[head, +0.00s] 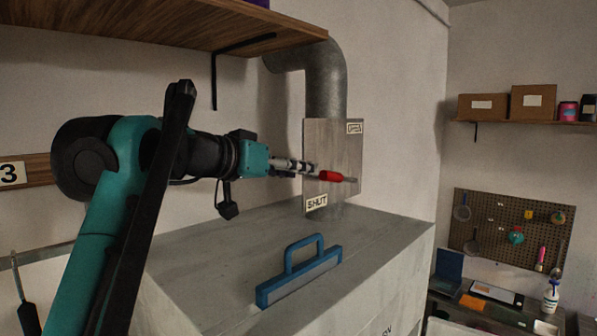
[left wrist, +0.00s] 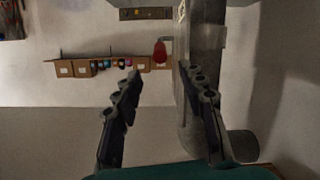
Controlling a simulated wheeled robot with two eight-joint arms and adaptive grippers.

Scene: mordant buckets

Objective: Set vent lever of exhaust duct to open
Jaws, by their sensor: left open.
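The exhaust duct (head: 326,85) is a grey metal pipe rising from a grey box-like housing. Its flat plate (head: 345,150) has a SHUT label (head: 317,203) at the lower left and another label (head: 355,128), too small to read, at the upper right. The vent lever (head: 331,175) has a red grip and a grey rod, lying roughly level across the plate. The red grip also shows in the left wrist view (left wrist: 160,52), just beyond the gap between my fingertips. My left gripper (head: 308,168) is open beside the grip; contact cannot be told. My right gripper is out of view.
A blue-handled tool (head: 300,272) lies on the housing top (head: 230,250) below the lever. A wooden shelf (head: 150,22) hangs above my left arm. At the right are a shelf with boxes (head: 533,100), a pegboard (head: 505,228) and a cluttered bench.

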